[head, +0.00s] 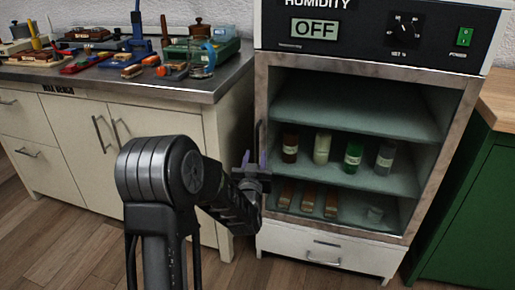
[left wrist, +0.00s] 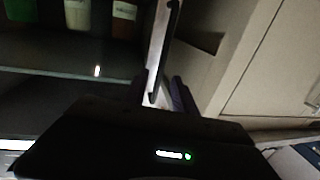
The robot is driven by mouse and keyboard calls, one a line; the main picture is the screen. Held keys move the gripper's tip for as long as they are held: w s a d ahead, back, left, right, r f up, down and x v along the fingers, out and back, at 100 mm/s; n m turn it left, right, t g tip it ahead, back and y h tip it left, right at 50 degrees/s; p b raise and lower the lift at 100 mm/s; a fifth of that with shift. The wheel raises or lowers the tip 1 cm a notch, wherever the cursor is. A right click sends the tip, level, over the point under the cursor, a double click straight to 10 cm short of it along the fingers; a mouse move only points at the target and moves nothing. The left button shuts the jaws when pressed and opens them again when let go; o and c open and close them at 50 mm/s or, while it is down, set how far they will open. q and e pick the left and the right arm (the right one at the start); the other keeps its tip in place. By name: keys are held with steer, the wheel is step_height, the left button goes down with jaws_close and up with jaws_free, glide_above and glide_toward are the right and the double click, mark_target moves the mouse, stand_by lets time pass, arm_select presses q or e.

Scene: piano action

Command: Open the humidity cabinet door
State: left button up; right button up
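The humidity cabinet (head: 380,25) stands at the right of the head view, with an OFF display on its dark top panel. Its door (head: 335,70) has a metal frame around a clear pane and looks shut. A dark upright handle (head: 258,135) runs along the door's left edge; it also shows in the left wrist view (left wrist: 164,48). My left gripper (head: 253,160) is at the handle's lower part. In the left wrist view its two fingers (left wrist: 158,95) stand apart, with the handle's end between them and gaps visible. My right gripper is not in view.
Bottles (head: 322,148) and small blocks (head: 308,198) stand on the shelves inside. A drawer (head: 325,248) is below the door. A cluttered workbench (head: 190,88) is close on the left. A green cabinet (head: 470,200) stands on the right. Wooden floor (head: 60,250) shows in front.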

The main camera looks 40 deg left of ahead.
mark_target(257, 148)
arm_select(q)
steer(key=x, duration=0.6)
steer(key=shift+b, duration=0.4)
steer(key=shift+c, duration=0.2)
jaws_close()
stand_by(0.7)
